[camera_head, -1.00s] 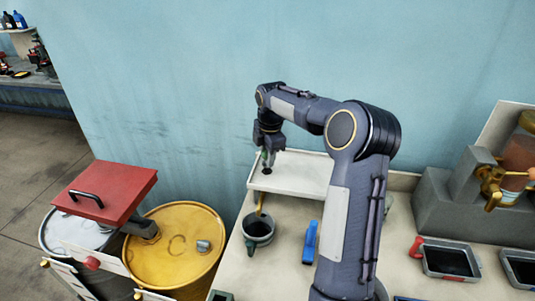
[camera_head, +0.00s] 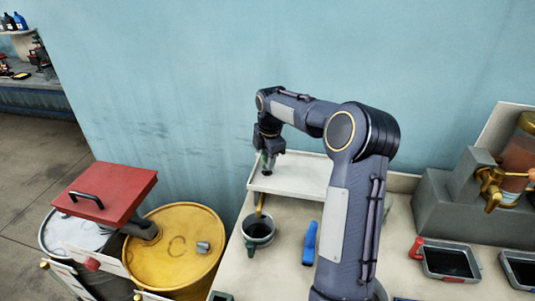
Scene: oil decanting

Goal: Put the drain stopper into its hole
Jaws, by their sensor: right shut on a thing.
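My right gripper (camera_head: 267,169) points down at the left end of the shallow white tray (camera_head: 300,176), which lies at the back of the bench against the wall. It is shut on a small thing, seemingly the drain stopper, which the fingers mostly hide. A little green shows at the fingers. The fingertips are at or just over the tray's floor; I cannot tell whether they touch it. The stopper's hole is not clearly visible; the gripper may cover it. My left gripper is not in view.
A grey-green mug (camera_head: 258,230) and a blue-handled tool (camera_head: 309,242) stand or lie in front of the tray. A yellow drum (camera_head: 175,258) and a red lid (camera_head: 105,190) are at the left. Black pans (camera_head: 448,262) and a grey dispenser (camera_head: 450,212) are at the right.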

